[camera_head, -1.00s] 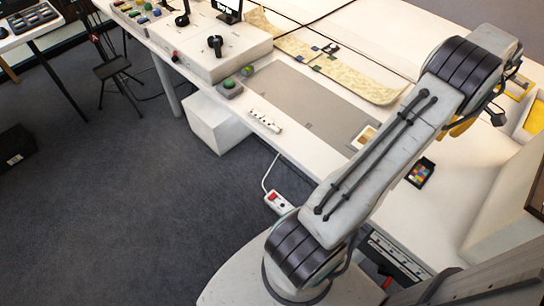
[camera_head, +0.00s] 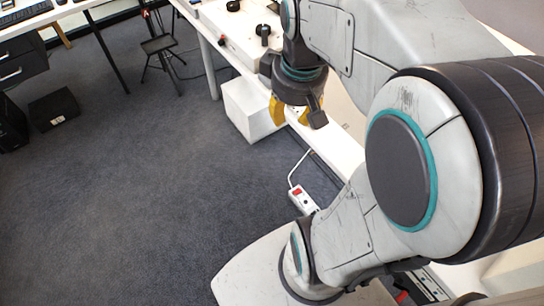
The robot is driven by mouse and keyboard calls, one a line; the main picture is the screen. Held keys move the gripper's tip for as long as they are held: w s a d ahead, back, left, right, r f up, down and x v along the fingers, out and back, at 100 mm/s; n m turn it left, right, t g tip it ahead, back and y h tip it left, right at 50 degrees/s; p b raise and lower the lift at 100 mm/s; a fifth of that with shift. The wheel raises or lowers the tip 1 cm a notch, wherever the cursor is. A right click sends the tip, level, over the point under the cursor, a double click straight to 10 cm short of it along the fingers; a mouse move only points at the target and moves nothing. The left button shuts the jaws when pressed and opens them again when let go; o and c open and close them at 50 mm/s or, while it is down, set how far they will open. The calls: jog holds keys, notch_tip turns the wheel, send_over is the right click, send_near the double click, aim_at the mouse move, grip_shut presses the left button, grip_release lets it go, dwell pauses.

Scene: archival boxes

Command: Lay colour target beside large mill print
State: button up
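My gripper (camera_head: 290,112) hangs down near the table's front edge, above the white box on the floor. Its two yellow fingers look spread apart, with a pale surface showing between them and no object clearly held. The colour target is not visible now; my arm covers most of the right side of the view. The large mill print cannot be made out either.
A long white table (camera_head: 338,143) runs behind my arm. A white box (camera_head: 247,108) stands on the floor below its edge. A power strip (camera_head: 303,199) with a red switch lies by my base. Open carpet (camera_head: 130,210) fills the left.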

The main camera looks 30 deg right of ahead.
jog(key=s+a+f+t, duration=0.1)
jog(key=s+a+f, duration=0.1)
jog(key=s+a, duration=0.4)
jog(key=shift+a+f+y, duration=0.25)
jog(key=shift+a+y, duration=0.15)
jog(key=shift+a, duration=0.8)
jog(key=shift+s, duration=0.1)
